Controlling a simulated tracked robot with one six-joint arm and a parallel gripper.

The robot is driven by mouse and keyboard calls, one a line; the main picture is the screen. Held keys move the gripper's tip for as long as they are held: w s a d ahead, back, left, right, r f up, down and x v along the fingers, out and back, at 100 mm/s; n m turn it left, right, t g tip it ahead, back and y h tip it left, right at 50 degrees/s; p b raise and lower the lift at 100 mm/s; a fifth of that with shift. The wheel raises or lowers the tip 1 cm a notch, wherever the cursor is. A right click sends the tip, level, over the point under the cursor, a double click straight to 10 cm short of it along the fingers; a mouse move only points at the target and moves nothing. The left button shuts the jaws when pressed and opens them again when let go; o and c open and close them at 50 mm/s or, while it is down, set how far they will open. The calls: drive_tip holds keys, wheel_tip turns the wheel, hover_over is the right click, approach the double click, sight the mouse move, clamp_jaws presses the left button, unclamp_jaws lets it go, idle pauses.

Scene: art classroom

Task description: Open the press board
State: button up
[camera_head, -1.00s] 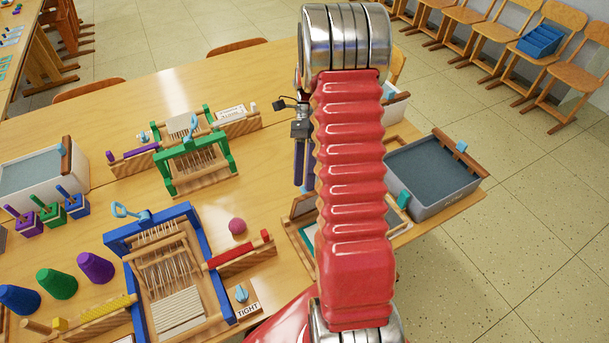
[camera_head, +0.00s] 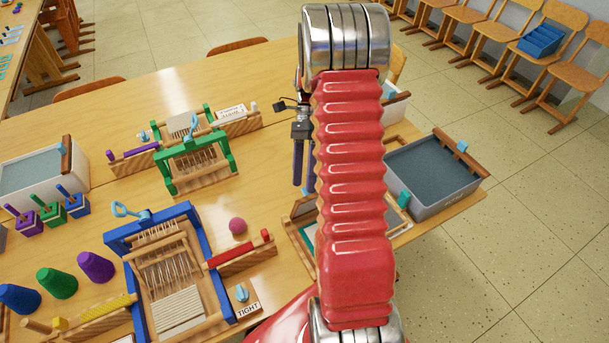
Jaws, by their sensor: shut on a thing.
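The press board appears to be the wood-framed board (camera_head: 293,224) on the table's right part, with a teal and pale surface. My red arm covers most of it, and a raised wooden edge shows left of the arm. My gripper (camera_head: 303,184) points down above the board's far-left side, its dark blue fingers partly behind the arm. The fingers are shut on a small light blue piece at the board, which is mostly hidden. How far the board stands open is hard to tell.
A grey water tray (camera_head: 432,180) stands right of the board. A blue loom (camera_head: 205,262) and a red ball (camera_head: 237,226) lie to the left. A green loom (camera_head: 195,160) stands farther back. Bare table (camera_head: 260,75) lies beyond.

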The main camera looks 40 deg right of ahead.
drive_tip(key=shift+w+a+f, duration=0.1)
drive_tip(key=shift+w+f, duration=0.05)
drive_tip(key=shift+f, duration=0.05)
drive_tip(key=shift+r, duration=0.1)
drive_tip(key=shift+c, duration=0.8)
drive_tip(key=shift+w+d+r, duration=0.2)
drive_tip(key=shift+w+d, duration=0.3)
drive_tip(key=shift+w+d+r, duration=0.15)
drive_tip(key=shift+w+d, duration=0.3)
drive_tip(key=shift+w, duration=0.05)
drive_tip(key=c, duration=0.4)
drive_tip(key=w+d+r, duration=0.4)
drive_tip(key=w+d, duration=0.3)
drive_tip(key=w, duration=0.3)
drive_tip(key=shift+w, duration=0.15)
idle(0.8)
